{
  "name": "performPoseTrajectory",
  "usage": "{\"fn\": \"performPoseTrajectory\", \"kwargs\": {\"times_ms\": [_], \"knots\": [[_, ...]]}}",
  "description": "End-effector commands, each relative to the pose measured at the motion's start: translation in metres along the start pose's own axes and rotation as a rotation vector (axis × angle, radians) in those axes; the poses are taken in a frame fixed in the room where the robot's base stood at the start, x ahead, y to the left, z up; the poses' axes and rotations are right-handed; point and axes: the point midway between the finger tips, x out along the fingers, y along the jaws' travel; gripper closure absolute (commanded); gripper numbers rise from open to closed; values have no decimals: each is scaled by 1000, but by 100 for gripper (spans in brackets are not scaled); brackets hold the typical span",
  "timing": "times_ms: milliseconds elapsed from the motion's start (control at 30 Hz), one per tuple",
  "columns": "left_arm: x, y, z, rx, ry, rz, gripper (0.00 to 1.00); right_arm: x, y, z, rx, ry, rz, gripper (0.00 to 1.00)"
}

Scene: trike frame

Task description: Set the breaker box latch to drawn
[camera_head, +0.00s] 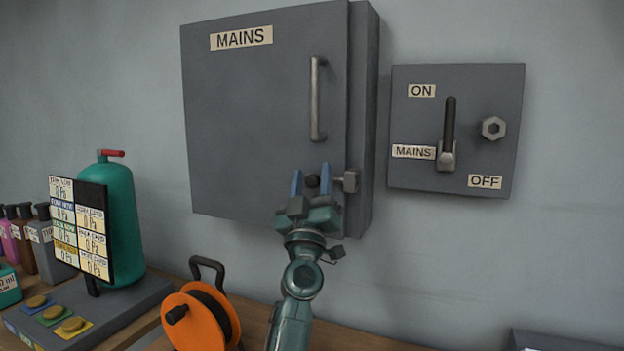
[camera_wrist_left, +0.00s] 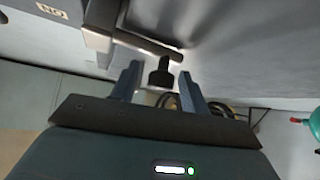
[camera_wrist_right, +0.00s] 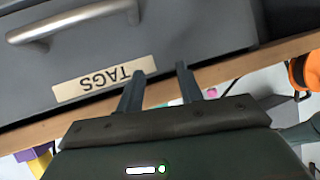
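The grey breaker box (camera_head: 255,110), labelled MAINS, hangs on the wall with its door closed and a vertical metal handle (camera_head: 316,98). Its latch (camera_head: 347,181) is a metal bolt with a dark round knob at the lower right of the door; the knob also shows in the left wrist view (camera_wrist_left: 161,74). My left gripper (camera_head: 312,178) is open, with its blue fingers on either side of the knob. I cannot tell whether they touch it. My right gripper (camera_wrist_right: 160,85) is open and empty, near a grey drawer labelled TAGS (camera_wrist_right: 105,80).
A switch panel (camera_head: 455,130) with a black lever (camera_head: 448,130) is on the wall to the right. Below are an orange cable reel (camera_head: 195,320), a green cylinder (camera_head: 118,225), a label board (camera_head: 82,228) and several bottles on the bench.

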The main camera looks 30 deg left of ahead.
Motion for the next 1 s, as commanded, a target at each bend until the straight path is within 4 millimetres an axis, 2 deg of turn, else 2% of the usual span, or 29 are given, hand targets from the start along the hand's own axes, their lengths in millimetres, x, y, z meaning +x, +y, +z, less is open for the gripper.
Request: {"fn": "performPoseTrajectory", "kwargs": {"times_ms": [67, 533, 833, 1000], "knots": [[0, 0, 0, 0, 0, 0, 61, 0, 0, 1, -1, -2, -1, 64], [0, 0, 0, 0, 0, 0, 100, 0, 0, -1, -1, 2, -2, 64], [1, -3, -1, 2, 0, 0, 100, -1, -1, -4, -2, 7, -2, 64], [7, -27, -7, 6, 2, -1, 100, -3, -1, -6, -5, 7, -1, 64]]}}
